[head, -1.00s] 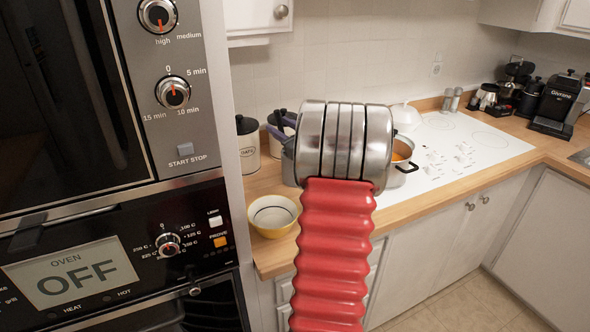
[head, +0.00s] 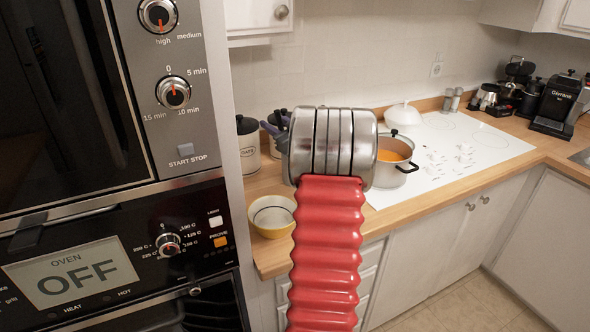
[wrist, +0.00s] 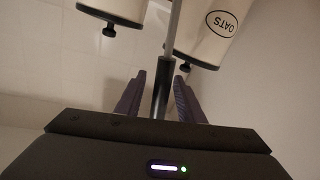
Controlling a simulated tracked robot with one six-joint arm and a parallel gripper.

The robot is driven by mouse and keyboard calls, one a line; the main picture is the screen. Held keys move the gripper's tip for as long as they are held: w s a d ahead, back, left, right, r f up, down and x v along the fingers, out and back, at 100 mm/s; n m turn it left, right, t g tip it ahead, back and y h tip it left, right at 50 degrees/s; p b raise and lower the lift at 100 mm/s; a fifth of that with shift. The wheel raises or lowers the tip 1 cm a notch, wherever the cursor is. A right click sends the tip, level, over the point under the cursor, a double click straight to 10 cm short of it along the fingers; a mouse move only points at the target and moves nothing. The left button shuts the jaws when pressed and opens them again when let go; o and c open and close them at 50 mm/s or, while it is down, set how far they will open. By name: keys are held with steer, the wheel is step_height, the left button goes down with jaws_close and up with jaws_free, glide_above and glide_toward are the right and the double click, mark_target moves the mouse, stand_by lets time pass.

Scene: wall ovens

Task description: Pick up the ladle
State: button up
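The ladle (wrist: 161,88), a black handle with a thin grey shaft, shows in the wrist view. The handle runs lengthwise between the two purple fingers of my gripper (wrist: 159,76). The fingers stand apart, with a gap left of the handle and the right finger close to it. I cannot tell if either touches. The ladle's bowl end is out of the wrist view, and I cannot make the ladle out in the head view. There my gripper (head: 274,130) shows only as purple fingers by the canisters, mostly hidden behind my arm's metal end.
Canisters (head: 248,150) with black lids stand by the wall; one labelled OATS (wrist: 222,22) shows upside down. A pot (head: 399,176) with orange contents stands on the white cooktop (head: 480,140). Ovens (head: 130,250) fill the left.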

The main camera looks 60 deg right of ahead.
jaws_close()
stand_by(0.3)
steer(key=shift+r, duration=0.2)
step_height(320, 180, up, 11)
steer(key=v, duration=1.8)
steer(key=shift+r, duration=0.3)
steer(key=shift+s+a, duration=0.15)
